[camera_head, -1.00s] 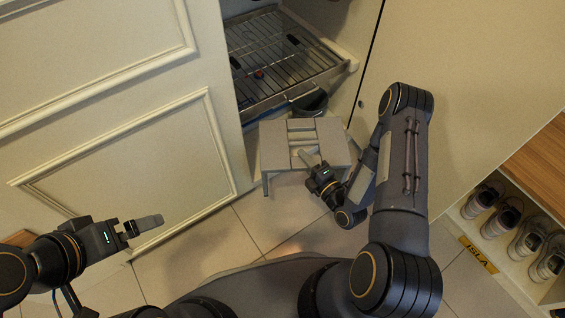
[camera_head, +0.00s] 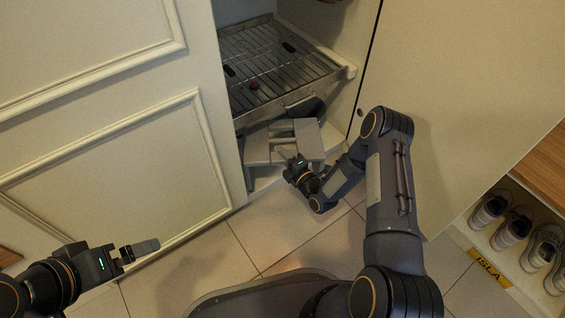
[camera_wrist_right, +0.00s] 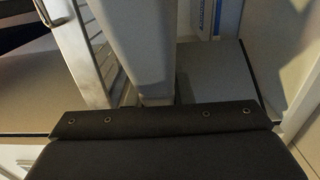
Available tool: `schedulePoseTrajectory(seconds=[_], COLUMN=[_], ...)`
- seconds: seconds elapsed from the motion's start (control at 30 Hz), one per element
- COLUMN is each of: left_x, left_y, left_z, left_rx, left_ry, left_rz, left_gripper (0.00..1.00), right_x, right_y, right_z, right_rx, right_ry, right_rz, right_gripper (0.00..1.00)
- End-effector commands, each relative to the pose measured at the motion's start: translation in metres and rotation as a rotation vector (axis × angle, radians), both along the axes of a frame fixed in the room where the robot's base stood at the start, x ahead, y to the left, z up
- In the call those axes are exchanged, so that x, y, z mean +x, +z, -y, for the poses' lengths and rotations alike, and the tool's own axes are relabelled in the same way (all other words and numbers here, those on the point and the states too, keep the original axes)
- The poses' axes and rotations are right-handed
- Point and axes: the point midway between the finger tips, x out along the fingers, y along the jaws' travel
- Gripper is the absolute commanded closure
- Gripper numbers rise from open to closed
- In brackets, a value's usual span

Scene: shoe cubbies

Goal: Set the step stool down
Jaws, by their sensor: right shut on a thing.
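The grey step stool (camera_head: 309,142) is in the cabinet opening in the head view, below the front of the wire rack. My right gripper (camera_head: 288,158) is shut on the stool at its near middle part. In the right wrist view, a grey panel of the stool (camera_wrist_right: 214,78) lies just past the dark gripper body. The stool's feet are mostly hidden, so I cannot tell whether it touches the floor. My left gripper (camera_head: 140,250) is empty, before the left door panel; its fingers are seen edge-on.
A wire rack (camera_head: 270,62) juts from the cabinet above the stool. A cream panelled door (camera_head: 120,150) is at left and a plain door (camera_head: 450,90) at right. Shoes (camera_head: 515,226) stand in a cubby at far right. The tiled floor (camera_head: 238,245) in front is clear.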

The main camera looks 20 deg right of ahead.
Motion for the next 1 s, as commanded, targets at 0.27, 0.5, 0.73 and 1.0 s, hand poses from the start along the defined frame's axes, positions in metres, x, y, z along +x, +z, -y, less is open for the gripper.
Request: schedulePoseTrajectory(seconds=[0.27, 0.5, 0.73, 1.0], left_x=[0.0, 0.0, 0.0, 0.0], left_y=[-0.019, -0.017, -0.018, -0.018], left_z=[0.0, 0.0, 0.0, 0.0], left_rx=[0.0, 0.0, 0.0, 0.0], left_ry=[0.0, 0.0, 0.0, 0.0], left_rz=[0.0, 0.0, 0.0, 0.0], left_gripper=[0.0, 0.0, 0.0, 0.0], right_x=[0.006, 0.006, 0.005, 0.005], right_y=[-0.035, -0.034, -0.039, -0.039], right_z=[-0.001, -0.001, -0.001, -0.001], right_rx=[0.001, 0.001, 0.0, 0.0], right_ry=[0.0, 0.0, 0.0, 0.0], right_rz=[0.006, 0.007, -0.001, -0.001], right_gripper=[1.0, 1.0, 0.72, 0.58])
